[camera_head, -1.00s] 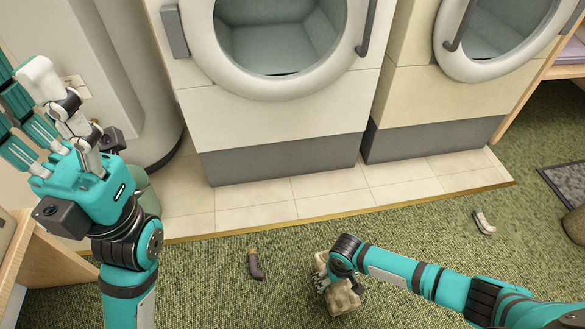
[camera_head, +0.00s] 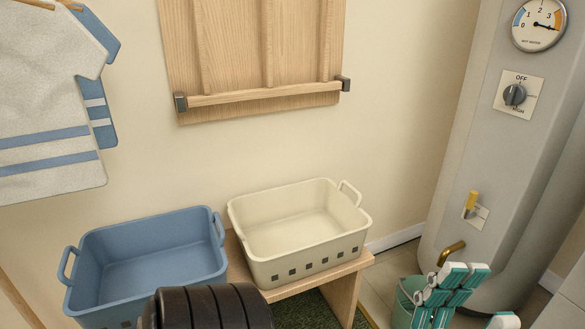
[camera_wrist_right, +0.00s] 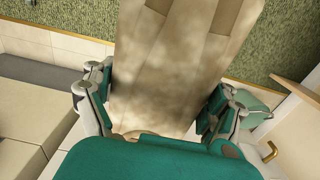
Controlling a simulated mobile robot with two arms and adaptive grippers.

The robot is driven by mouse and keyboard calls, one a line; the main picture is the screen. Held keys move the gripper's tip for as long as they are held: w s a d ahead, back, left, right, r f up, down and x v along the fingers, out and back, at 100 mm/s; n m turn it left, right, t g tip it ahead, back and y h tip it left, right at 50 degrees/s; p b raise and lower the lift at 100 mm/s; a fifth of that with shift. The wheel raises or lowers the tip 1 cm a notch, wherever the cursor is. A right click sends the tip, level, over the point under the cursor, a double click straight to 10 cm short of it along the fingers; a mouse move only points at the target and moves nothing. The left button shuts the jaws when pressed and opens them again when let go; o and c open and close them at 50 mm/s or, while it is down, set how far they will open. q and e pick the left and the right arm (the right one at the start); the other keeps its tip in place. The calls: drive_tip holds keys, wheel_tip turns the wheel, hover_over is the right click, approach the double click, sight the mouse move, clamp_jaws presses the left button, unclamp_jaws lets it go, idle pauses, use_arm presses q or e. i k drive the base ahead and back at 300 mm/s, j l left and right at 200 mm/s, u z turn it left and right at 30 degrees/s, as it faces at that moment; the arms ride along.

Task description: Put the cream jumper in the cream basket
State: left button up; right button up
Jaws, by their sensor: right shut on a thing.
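The cream basket (camera_head: 305,255) stands empty on a low wooden bench in the head view, with its handles up and square holes along its front. My right gripper (camera_wrist_right: 160,115) is shut on the cream jumper (camera_wrist_right: 170,60), a mottled cream-brown cloth that fills the middle of the right wrist view.
A blue basket (camera_head: 150,262) stands left of the cream one. A wooden wall rack (camera_head: 260,60) is above. A water heater (camera_head: 490,150) and a green bucket (camera_head: 403,300) are at right. Shirts (camera_head: 50,110) hang at left. Green carpet (camera_wrist_right: 85,15) shows in the wrist view.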

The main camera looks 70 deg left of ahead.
sight(296, 244)
drive_tip(key=j+u, duration=0.25)
drive_tip(key=u, duration=0.2)
drive_tip(key=i+j+u, duration=0.15)
drive_tip(key=u, duration=0.35)
drive_tip(key=i+j+u, duration=0.15)
drive_tip(key=j+u, duration=0.15)
drive_tip(key=u, duration=0.15)
drive_tip(key=i+j+u, duration=0.15)
drive_tip(key=u, duration=0.35)
drive_tip(key=i+j+u, duration=0.1)
drive_tip(key=u, duration=0.35)
drive_tip(key=i+l, duration=0.05)
drive_tip(key=i, duration=0.05)
